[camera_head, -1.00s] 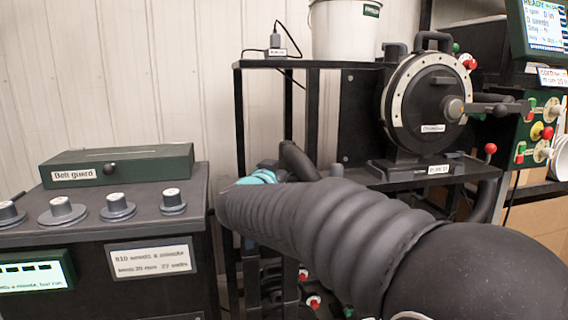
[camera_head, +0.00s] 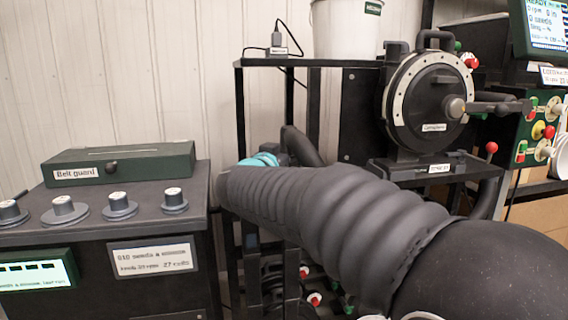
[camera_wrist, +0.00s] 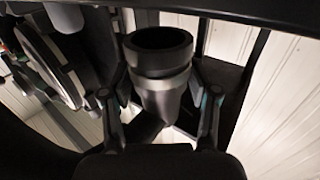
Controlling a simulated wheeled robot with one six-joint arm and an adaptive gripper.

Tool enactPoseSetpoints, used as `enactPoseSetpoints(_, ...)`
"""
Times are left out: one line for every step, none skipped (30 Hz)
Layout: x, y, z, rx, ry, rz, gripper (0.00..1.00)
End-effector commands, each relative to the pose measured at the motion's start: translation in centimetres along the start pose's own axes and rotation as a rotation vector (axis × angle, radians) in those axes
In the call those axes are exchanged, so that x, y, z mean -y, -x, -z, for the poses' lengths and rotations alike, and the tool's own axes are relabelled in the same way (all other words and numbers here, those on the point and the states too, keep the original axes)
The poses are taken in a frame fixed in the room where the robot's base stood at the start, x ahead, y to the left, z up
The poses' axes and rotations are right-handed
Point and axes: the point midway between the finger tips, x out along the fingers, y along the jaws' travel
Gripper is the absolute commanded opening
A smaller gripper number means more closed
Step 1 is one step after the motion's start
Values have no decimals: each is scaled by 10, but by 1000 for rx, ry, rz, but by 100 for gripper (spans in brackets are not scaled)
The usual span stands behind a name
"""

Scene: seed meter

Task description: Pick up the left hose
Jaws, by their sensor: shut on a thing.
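The left hose is a black tube; its wide, open-ended cuff (camera_wrist: 160,72) points up in the wrist view. My gripper (camera_wrist: 160,95) is shut on it, with one finger on each side of the tube. In the head view, a bent part of the hose (camera_head: 301,146) shows beyond my ribbed arm sleeve. Only a teal bit of my gripper (camera_head: 262,160) shows there; the sleeve hides the rest of the grip. The lower end of the hose is hidden.
A black metal rack (camera_head: 240,110) stands around the hose. A round seed meter housing (camera_head: 425,105) is on its shelf to the right, with another black hose (camera_head: 487,198) beyond. A console (camera_head: 150,225) with knobs and a green belt guard box (camera_head: 120,165) stands at left.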

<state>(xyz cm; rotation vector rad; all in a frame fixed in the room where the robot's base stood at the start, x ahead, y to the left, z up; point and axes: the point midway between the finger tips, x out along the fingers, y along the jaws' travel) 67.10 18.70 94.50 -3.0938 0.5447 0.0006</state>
Motion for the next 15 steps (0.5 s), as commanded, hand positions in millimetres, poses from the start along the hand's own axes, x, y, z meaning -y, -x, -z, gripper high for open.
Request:
enactPoseSetpoints(-1,0,13,-3,-4,-1,14)
enactPoseSetpoints(-10,-1,14,-3,-4,-3,14)
enactPoseSetpoints(-17,-2,18,-3,-3,-4,14)
enactPoseSetpoints(-23,-2,21,-3,-4,-4,14)
enactPoseSetpoints(-29,-2,24,-3,-3,-4,14)
enactPoseSetpoints(-37,-4,30,-3,-3,-5,14)
enactPoseSetpoints(-43,-4,34,-4,-3,-4,14)
enactPoseSetpoints(-49,-4,37,-4,-3,-4,14)
enactPoseSetpoints(-58,-5,42,-4,-3,-4,14)
enactPoseSetpoints(-63,-6,46,-4,-3,-4,14)
enactPoseSetpoints(-69,-6,49,-3,-2,-4,14)
enactPoseSetpoints(-77,-7,53,-4,-2,-4,14)
enactPoseSetpoints(-82,-8,56,-3,-3,-4,14)
enactPoseSetpoints(-86,-8,58,-3,-3,-3,14)
enactPoseSetpoints(-92,-8,62,-3,-3,-3,14)
